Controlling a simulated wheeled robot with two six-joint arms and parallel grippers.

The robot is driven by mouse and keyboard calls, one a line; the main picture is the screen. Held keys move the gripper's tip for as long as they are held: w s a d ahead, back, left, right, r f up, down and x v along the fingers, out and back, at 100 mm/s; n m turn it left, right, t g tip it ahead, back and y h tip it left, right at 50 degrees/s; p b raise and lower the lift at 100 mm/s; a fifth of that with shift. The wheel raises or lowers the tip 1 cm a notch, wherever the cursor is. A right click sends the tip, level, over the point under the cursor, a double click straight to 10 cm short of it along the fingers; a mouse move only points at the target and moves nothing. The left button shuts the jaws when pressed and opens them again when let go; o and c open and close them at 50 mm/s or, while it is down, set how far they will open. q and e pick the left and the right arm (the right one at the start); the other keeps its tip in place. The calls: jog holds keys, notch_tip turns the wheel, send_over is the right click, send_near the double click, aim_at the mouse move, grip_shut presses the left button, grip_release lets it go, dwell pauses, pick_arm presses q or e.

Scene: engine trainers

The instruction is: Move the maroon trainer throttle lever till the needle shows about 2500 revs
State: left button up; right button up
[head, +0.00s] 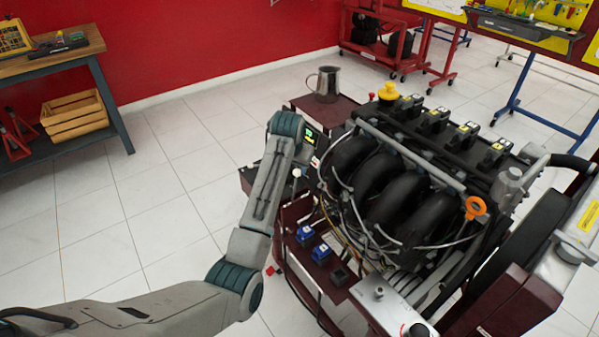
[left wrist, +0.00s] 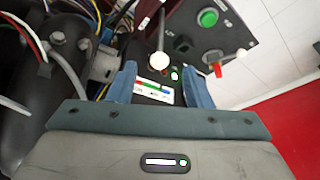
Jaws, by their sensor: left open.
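The maroon trainer (head: 300,212) carries a black engine, right of centre in the head view. My left arm reaches up along its left side; the fingers are hidden there. In the left wrist view my left gripper (left wrist: 158,70) is open, with its two blue fingers apart. A white ball knob (left wrist: 158,61) on a stalk shows between the fingertips; I cannot tell whether they touch it. It looks like a lever knob on the trainer's dark panel (left wrist: 187,50). A white knob (head: 296,172) also shows beside my arm in the head view. No needle is readable. My right gripper is not in view.
The panel also has a green button (left wrist: 208,18) and a second white knob (left wrist: 241,54) near a red part (left wrist: 217,70). Hoses and wires crowd the left of the wrist view. A metal jug (head: 325,84) stands behind the engine. Floor left of the trainer is clear.

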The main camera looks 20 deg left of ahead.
aim_at(296, 173)
pick_arm(q)
jog(key=x, duration=0.9)
jog(key=shift+w+f, duration=0.15)
jog(key=shift+w, duration=0.3)
grip_shut()
